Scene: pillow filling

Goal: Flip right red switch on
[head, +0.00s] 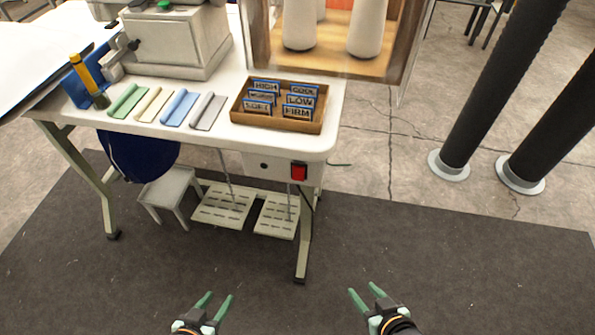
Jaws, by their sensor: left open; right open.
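My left gripper (217,297) is open and empty at the bottom of the head view, low and left of the switch. My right gripper (366,291) is open and empty at the bottom, low and right of the switch. Both are well apart from the switch and the table.
The white table (215,137) holds a brown tray (279,122) of labelled cards, several coloured rolls and a grey machine (180,40). Pedals (277,216) and a small stool (170,190) stand below. Black posts (500,85) rise at right. The dark mat (430,240) in front is clear.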

